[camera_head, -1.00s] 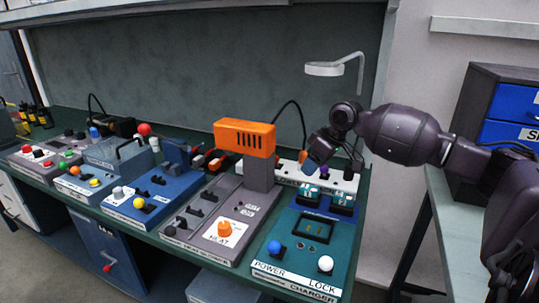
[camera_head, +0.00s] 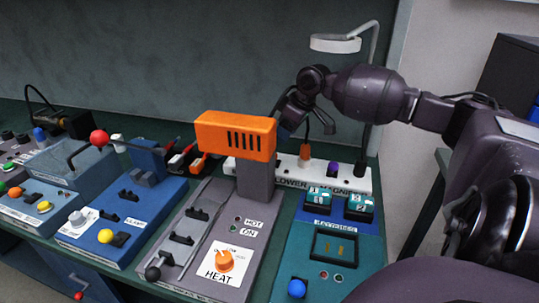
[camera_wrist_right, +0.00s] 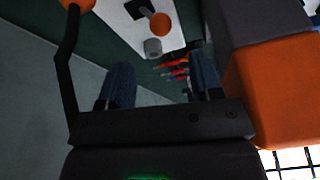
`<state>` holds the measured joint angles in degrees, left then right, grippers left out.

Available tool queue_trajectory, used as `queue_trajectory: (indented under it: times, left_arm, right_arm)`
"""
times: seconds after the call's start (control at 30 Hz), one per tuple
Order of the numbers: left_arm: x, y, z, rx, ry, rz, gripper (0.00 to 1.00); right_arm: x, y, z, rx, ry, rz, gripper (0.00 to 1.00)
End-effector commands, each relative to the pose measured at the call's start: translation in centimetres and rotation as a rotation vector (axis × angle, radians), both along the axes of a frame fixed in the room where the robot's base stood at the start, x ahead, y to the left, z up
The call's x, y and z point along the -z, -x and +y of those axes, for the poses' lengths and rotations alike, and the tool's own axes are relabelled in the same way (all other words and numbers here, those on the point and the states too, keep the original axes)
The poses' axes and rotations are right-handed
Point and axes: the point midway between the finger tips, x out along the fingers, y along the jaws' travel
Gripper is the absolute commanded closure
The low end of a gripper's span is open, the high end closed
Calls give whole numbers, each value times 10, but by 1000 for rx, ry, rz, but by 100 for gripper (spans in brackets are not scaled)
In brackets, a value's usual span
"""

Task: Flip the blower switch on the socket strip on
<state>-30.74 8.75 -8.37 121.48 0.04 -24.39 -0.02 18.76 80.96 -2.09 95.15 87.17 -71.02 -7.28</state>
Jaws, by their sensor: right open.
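The white socket strip (camera_head: 317,174) lies along the back of the bench, behind the orange-headed heater. My right gripper (camera_head: 286,122) is above the strip's left part, partly behind the orange head. Its fingers (camera_wrist_right: 162,78) are open and empty. My left gripper is out of view.
The orange heater head (camera_head: 236,135) is close beside my right gripper (camera_wrist_right: 270,85). A lamp (camera_head: 336,43) and its post stand behind my arm. The teal charger (camera_head: 290,262) with two batteries is in front of the strip. A blue device (camera_head: 150,205) stands to the left.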

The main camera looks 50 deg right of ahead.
Motion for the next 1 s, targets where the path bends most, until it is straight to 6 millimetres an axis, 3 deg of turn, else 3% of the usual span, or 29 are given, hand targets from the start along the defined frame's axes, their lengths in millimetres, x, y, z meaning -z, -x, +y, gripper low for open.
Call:
queue_trajectory:
  times: [0.6, 1.0]
  left_arm:
    - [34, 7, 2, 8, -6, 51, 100]
    - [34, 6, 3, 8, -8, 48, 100]
  right_arm:
    - [89, -31, 16, 0, -2, 9, 41]
    - [95, -36, 18, 0, 0, 0, 41]
